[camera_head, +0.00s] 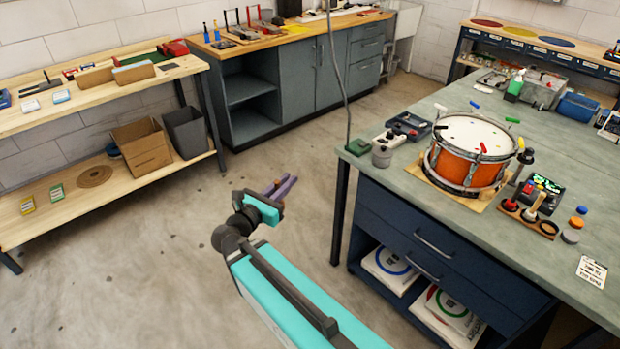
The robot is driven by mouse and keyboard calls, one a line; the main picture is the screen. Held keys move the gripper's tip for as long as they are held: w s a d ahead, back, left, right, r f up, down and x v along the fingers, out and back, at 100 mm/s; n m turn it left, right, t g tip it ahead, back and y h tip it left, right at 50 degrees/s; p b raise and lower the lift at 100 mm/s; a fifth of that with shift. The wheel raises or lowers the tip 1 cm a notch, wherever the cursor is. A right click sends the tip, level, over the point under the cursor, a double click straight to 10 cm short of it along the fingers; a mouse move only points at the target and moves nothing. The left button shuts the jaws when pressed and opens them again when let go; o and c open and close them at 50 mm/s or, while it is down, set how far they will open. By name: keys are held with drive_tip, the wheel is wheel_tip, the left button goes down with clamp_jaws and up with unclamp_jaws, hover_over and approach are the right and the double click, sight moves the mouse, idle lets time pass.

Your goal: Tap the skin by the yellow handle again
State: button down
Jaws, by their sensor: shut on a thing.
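The orange drum (459,168) stands on a wooden board on the green-topped bench, with its pale skin (472,136) facing up. My gripper (284,186) is low over the open floor, left of the bench and well apart from the drum. Its narrow purplish end points away from me. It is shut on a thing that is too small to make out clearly.
A stand with upright tools (530,213) is right of the drum. A thin dark cable (341,70) hangs at the bench's left corner. The floor around my arm is clear.

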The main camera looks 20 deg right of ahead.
drive_tip(key=shift+s+a, duration=0.15)
drive_tip(key=shift+a, duration=1.2)
drive_tip(key=shift+t, duration=0.3)
